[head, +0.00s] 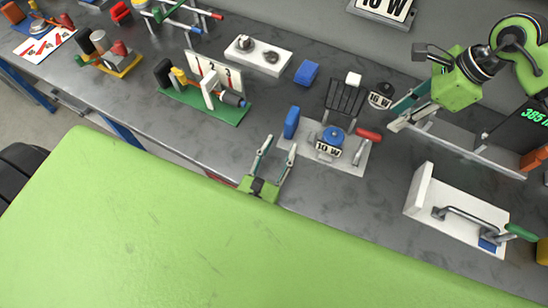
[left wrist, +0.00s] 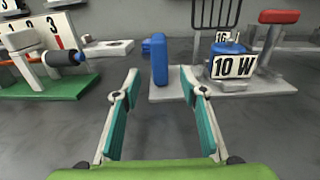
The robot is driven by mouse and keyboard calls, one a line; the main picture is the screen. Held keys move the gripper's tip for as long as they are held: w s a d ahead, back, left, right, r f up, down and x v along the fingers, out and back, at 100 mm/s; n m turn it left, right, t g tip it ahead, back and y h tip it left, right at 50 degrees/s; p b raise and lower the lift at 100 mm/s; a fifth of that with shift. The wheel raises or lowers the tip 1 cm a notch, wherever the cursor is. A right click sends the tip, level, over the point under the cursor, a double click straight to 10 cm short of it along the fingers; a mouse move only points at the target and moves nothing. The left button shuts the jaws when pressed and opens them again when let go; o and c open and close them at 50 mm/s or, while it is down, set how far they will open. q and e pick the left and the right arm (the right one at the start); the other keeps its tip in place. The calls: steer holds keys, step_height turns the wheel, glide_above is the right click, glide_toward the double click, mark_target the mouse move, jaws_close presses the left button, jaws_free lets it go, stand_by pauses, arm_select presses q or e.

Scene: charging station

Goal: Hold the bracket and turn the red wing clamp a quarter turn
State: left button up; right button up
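A light grey base plate (head: 349,162) carries a blue round part with a "10 W" label (head: 328,147), an upright blue block (head: 291,122) and a red handle (head: 368,134), apparently the red clamp. In the left wrist view the blue block (left wrist: 159,60) stands just beyond my fingertips, and the red handle (left wrist: 279,17) is at the upper right. I cannot tell which part is the bracket. My left gripper (head: 279,148) is open and empty, in front of the plate's left side. My right gripper (head: 394,118) is open and empty, above the bench right of the plate.
A green-based fixture numbered 1 2 3 (head: 230,112) stands to the left. A white block fixture with a green-handled clamp (head: 425,190) is at the right. A black rack (head: 345,97) and a blue box (head: 306,72) are behind. Bare bench lies in front of the plate.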

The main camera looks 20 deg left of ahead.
mark_target(292, 123)
arm_select(q)
steer(key=w, duration=0.9)
steer(key=shift+w, duration=0.35)
jaws_close()
